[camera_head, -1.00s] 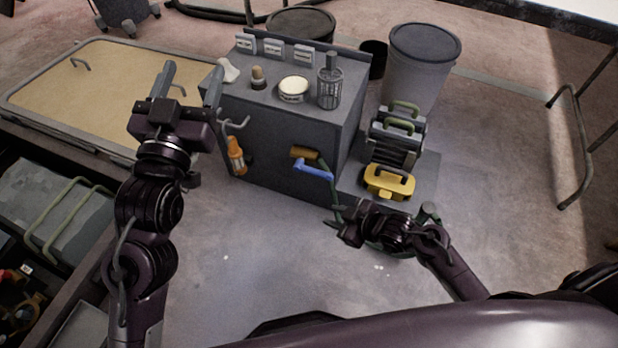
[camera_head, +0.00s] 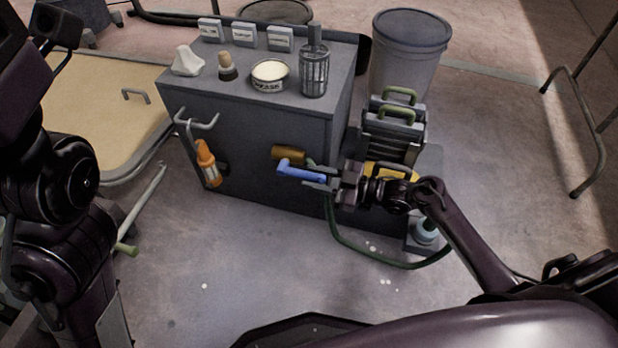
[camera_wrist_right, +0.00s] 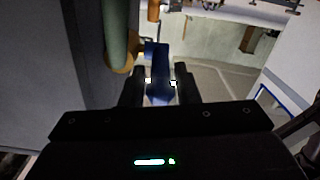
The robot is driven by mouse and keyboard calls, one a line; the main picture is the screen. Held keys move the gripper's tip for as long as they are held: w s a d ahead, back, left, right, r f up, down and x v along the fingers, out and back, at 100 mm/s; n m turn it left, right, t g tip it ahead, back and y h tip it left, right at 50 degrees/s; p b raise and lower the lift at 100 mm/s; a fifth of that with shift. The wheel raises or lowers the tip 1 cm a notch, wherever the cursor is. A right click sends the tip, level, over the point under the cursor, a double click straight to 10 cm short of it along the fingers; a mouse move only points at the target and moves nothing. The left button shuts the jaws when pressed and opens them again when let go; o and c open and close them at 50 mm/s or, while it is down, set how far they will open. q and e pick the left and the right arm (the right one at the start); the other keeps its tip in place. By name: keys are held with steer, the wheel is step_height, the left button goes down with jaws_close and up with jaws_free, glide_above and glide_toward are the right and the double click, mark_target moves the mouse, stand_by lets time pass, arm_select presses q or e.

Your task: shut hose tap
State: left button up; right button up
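The hose tap has a brass body (camera_head: 289,154) on the front of the grey cabinet and a blue lever (camera_head: 298,171) pointing right and slightly down. A green hose (camera_head: 345,238) hangs below it and curves right across the floor. My right gripper (camera_head: 318,176) is at the lever's free end with its fingers apart, one on each side. In the right wrist view, the blue lever (camera_wrist_right: 158,72) lies between the two dark fingers (camera_wrist_right: 160,88), with little room on either side. My left arm fills the left edge of the head view; its fingertips are not visible.
The grey cabinet (camera_head: 240,120) carries a wax tin (camera_head: 269,76), a brush, a cloth and a wire basket. An orange bottle (camera_head: 208,163) hangs on its front, left of the tap. A yellow case (camera_head: 390,172) and a bin (camera_head: 408,60) stand right.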

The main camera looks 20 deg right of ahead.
steer(key=shift+x, duration=0.85)
jaws_close()
